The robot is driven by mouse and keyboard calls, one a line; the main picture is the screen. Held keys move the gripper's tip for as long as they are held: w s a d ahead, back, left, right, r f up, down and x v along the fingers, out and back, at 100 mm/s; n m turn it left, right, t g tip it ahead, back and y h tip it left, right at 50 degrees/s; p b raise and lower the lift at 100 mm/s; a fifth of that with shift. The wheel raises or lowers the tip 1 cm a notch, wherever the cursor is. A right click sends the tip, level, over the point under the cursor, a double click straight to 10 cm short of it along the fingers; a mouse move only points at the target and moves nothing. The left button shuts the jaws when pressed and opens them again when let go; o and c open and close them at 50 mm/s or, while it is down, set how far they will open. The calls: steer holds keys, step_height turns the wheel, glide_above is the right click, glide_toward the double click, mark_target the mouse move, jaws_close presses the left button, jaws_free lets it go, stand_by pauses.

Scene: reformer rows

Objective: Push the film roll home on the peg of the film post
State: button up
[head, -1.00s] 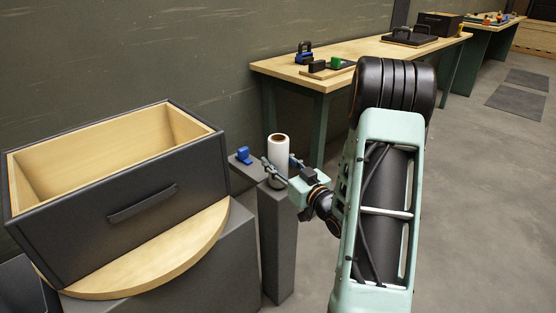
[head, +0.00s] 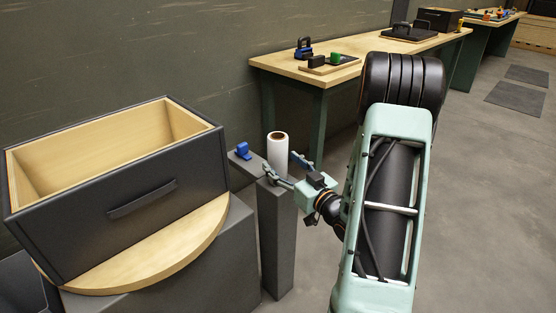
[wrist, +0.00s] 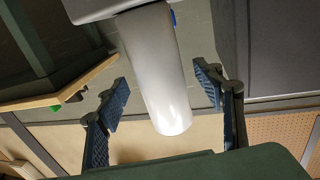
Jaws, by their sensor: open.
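The white film roll (head: 278,152) stands upright on top of the grey film post (head: 279,235) in the head view. The peg is hidden inside the roll. My gripper (head: 288,170) is open just to the right of the roll, its fingers level with the roll's lower part and pointing towards it. In the wrist view the film roll (wrist: 157,75) shows between the two spread blue-padded fingers (wrist: 165,105), with gaps on both sides. I cannot tell how far down the peg the roll sits.
A large dark drawer box (head: 140,200) rests on a round wooden board (head: 190,245) further left. A workbench (head: 310,78) stands behind. Open floor lies right.

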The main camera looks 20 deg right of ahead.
steer(key=s+d, duration=0.1)
steer(key=s, duration=0.8)
steer(key=shift+d, duration=0.2)
